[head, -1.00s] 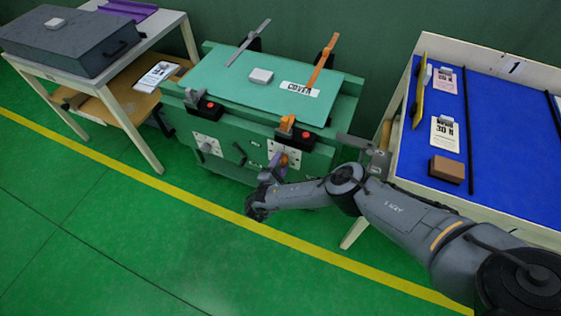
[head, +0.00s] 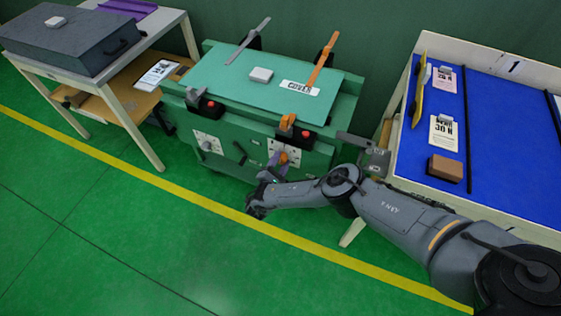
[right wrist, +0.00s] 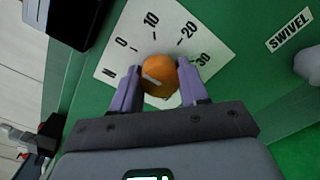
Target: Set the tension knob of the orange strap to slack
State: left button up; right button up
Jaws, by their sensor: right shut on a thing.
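The orange tension knob (right wrist: 158,72) sits on a white dial plate (right wrist: 122,42) marked N, 0, 10, 20 and 30. It has a pale mark; which number it points to is unclear. In the head view the knob (head: 282,158) is on the front of the green bench, below the orange strap (head: 323,62) and its orange buckle (head: 287,122). My right gripper (right wrist: 160,82) is shut on the knob, one purple finger on each side. In the head view its wrist partly hides the dial. My left gripper is not in view.
A red button (head: 305,134) sits close above the knob. A grey knob (head: 206,146) and grey strap (head: 248,42) are to the left. A blue-topped table (head: 510,135) stands right, a white table (head: 128,110) left. The floor in front is clear.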

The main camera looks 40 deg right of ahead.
jog(key=o, duration=1.1)
jog(key=shift+c, duration=0.2)
jog(key=shift+a, duration=0.15)
jog(key=shift+s+a, duration=0.15)
jog(key=shift+a, duration=0.1)
jog(key=p+v, duration=0.2)
jog(key=v, duration=0.8)
